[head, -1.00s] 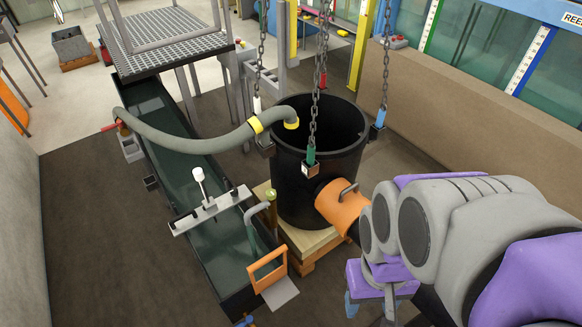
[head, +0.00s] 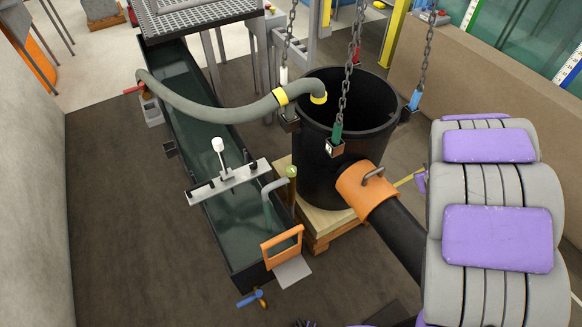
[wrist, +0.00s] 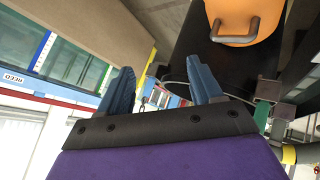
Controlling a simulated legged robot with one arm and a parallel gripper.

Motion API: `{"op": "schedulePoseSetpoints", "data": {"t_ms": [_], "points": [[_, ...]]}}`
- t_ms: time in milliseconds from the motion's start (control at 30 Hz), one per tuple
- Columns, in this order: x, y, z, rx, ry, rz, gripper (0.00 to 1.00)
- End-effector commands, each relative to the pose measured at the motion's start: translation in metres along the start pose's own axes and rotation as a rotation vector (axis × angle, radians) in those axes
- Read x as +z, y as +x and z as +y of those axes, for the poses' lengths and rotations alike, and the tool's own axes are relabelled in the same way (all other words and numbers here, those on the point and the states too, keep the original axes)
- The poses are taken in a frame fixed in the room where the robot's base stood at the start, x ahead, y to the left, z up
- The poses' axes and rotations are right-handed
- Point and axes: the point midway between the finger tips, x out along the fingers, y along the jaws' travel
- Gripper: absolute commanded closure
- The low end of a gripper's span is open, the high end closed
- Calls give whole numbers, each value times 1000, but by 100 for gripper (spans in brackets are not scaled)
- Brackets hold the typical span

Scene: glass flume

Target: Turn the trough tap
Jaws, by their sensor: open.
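The trough tap (head: 256,298) is at the near end of the long dark water trough (head: 208,190), low in the head view. It has a blue lever pointing left and a small orange-brown part beside it. My gripper (wrist: 163,86) shows in the wrist view with two blue fingers spread apart and nothing between them. In the head view my arm fills the right side, and the gripper itself cannot be made out. The tap is not seen in the wrist view, so the gripper is apart from it.
A black barrel (head: 325,170) stands on a wooden pallet (head: 318,228), with chains hanging around it. Its orange collar (head: 366,188) joins a black pipe. A grey hose (head: 215,112) arches over the trough. An orange-framed gate (head: 282,243) stands near the tap.

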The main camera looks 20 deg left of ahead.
Motion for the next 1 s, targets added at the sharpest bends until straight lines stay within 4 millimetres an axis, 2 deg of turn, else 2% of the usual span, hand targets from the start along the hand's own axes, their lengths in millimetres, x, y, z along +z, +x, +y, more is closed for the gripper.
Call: {"op": "schedulePoseSetpoints", "data": {"t_ms": [33,167,200,367,500,600,700,833,1000], "points": [[0,21,-17,-37,-31,47,35],[-14,58,-65,-143,-90,206,35],[-16,67,-83,-182,-101,257,35],[-25,87,-158,-350,-111,462,35],[-29,84,-226,-509,-69,651,35],[-31,72,-266,-613,-14,774,35],[-31,58,-295,-694,47,871,35],[-31,41,-316,-762,112,959,35],[-34,33,-326,-794,146,1002,35]]}}
